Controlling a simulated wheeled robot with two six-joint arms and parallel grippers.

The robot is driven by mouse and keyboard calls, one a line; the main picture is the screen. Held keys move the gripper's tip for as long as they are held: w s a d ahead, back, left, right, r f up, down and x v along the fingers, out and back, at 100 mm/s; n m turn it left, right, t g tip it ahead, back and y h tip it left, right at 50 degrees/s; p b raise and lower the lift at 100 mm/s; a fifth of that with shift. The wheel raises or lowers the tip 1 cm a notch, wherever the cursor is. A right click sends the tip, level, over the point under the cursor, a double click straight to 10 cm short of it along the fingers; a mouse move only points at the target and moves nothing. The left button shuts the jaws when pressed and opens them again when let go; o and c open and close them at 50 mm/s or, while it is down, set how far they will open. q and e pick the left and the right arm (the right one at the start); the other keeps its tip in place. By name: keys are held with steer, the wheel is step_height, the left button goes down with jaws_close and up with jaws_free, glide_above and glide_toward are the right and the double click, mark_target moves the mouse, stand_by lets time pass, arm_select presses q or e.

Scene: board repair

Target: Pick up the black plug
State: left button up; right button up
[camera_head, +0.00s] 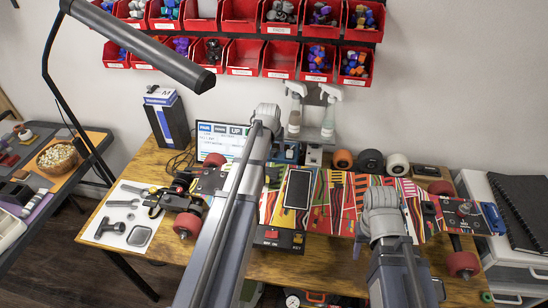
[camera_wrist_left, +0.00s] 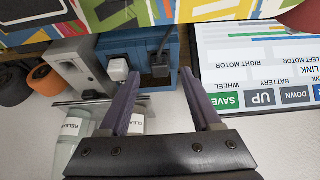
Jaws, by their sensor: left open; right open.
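The black plug (camera_wrist_left: 160,66) sits upright in a blue box (camera_wrist_left: 178,46) in the left wrist view, with a black cable at it. My left gripper (camera_wrist_left: 160,73) is open and empty, its two purple-grey fingers pointing at the plug with one to each side. I cannot tell how much depth separates the fingertips from the plug. A white plug (camera_wrist_left: 118,69) is beside it, left of the left finger. In the head view the blue box (camera_head: 285,152) is partly hidden by my left arm, and the black plug is not clear. My right arm's fingers are hidden.
A colourful skateboard deck (camera_head: 335,190) spans the table, with a phone-like device (camera_head: 298,189) on it. A screen (camera_head: 220,138), spray bottles (camera_head: 328,112) and loose wheels (camera_head: 370,160) stand at the back. A tool mat (camera_head: 120,215) is at left. Red bins (camera_head: 245,57) hang above.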

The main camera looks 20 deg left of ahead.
mark_target(274, 154)
arm_select(q)
steer(key=b+x, duration=0.1)
steer(key=x, duration=0.1)
steer(key=shift+w+f, duration=0.1)
steer(key=shift+f, duration=0.25)
steer(key=shift+r, duration=0.1)
jaws_close()
